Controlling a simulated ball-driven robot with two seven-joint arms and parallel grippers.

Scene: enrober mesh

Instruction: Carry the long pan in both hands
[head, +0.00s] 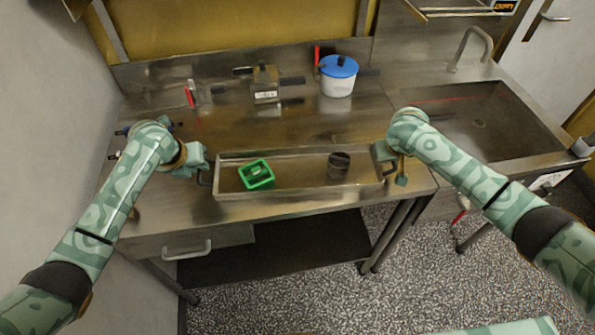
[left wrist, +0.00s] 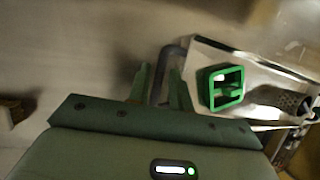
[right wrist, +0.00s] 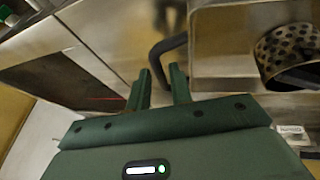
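The long metal pan (head: 300,200) lies on the steel counter near its front edge, with a dark handle at each end. A green square-framed object (head: 257,174) and a dark perforated cup (head: 339,164) stand in it. My left gripper (head: 203,164) is at the pan's left end; in the left wrist view the dark left handle (left wrist: 166,62) runs between its parted fingers (left wrist: 159,70). My right gripper (head: 388,165) is at the right end; in the right wrist view the right handle (right wrist: 165,48) reaches between its parted fingers (right wrist: 160,72). Both grippers look open, with gaps beside the handles.
A white pot with a blue lid (head: 338,77) and a dark metal device (head: 265,84) stand behind the pan. A sink (head: 485,120) with a tap is at the right. The counter (head: 170,212) left of the pan is mostly clear. A wall bounds the left side.

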